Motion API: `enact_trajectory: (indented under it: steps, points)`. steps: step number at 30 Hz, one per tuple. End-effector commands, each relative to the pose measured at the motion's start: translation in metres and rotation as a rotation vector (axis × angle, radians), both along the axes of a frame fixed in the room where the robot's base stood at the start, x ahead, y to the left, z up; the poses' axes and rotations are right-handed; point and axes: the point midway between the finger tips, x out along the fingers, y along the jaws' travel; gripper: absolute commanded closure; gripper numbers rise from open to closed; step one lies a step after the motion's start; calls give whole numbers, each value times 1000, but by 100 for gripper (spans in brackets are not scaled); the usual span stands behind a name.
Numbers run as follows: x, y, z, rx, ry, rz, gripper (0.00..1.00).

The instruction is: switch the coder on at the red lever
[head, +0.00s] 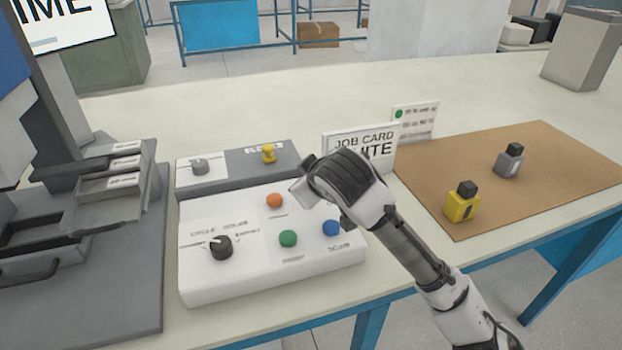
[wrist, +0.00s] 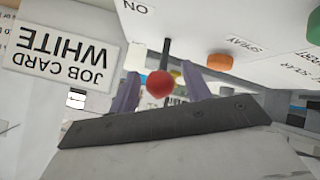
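The red lever (wrist: 160,84) shows in the wrist view as a red ball on a dark rod. It rises from a white panel that carries an "ON" label. In the head view the lever is hidden behind my gripper (head: 307,190). My gripper (wrist: 160,92) is open in the wrist view, with one finger on either side of the red ball. Gaps show between the ball and both fingers, so I see no contact. The white control box (head: 200,284), likely the coder's panel, lies below and left of my gripper in the head view.
The box has an orange button (head: 274,201), a green button (head: 288,238), a blue button (head: 331,228) and a black knob (head: 220,247). A yellow switch (head: 268,153) stands on the grey box behind. The job card (head: 380,150) is close behind my gripper. Two bottles stand on the brown mat (head: 433,165).

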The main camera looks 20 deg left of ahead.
Motion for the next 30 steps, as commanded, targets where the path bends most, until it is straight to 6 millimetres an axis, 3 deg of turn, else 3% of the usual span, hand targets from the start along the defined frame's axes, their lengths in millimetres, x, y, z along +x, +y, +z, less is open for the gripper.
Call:
enact_trajectory:
  steps: [13,30]
  points:
    - [-9,-5,9,1,0,1,50]
    - [-84,-53,79,-1,-1,0,50]
